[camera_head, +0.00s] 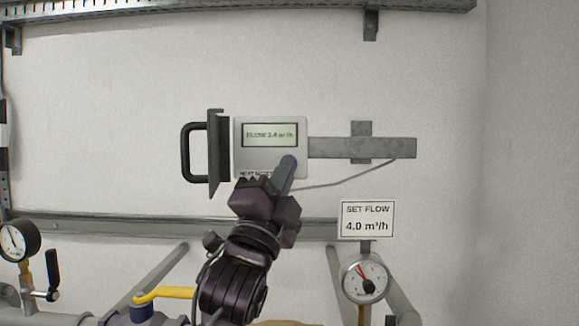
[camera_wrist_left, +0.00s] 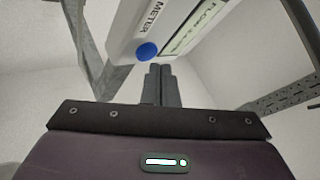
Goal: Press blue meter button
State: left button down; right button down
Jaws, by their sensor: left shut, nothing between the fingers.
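The flow meter (camera_head: 239,150) is a light grey box on the wall, with a screen reading about "FLOW 2.4 m³/h". Its blue button (camera_head: 289,160) is at the lower right of its face, partly covered by my left gripper's fingertips in the head view. The blue button (camera_wrist_left: 147,51) shows clearly in the left wrist view beside the word METER. My left gripper (camera_head: 286,168) is shut and empty, its fingertips (camera_wrist_left: 160,70) close to the button. I cannot tell whether they touch it. My right gripper is not in view.
A dark cover with a black handle (camera_head: 187,152) stands open at the meter's left. A grey bracket (camera_head: 375,148) and a thin cable are at its right. A "SET FLOW 4.0 m³/h" sign (camera_head: 366,219), gauges, pipes and a yellow lever (camera_head: 165,293) are below.

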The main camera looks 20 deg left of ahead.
pick_arm(q)
jog(key=shift+s+d, duration=0.1)
jog(key=shift+s, duration=0.2)
jog(key=s+b, duration=0.1)
jog(key=s, duration=0.1)
jog(key=s+d, duration=0.1)
jog(key=s, duration=0.1)
jog(key=shift+s+d+b, duration=0.2)
jog(key=shift+s+b, duration=0.1)
jog(key=shift+b, duration=0.1)
dwell(0.4)
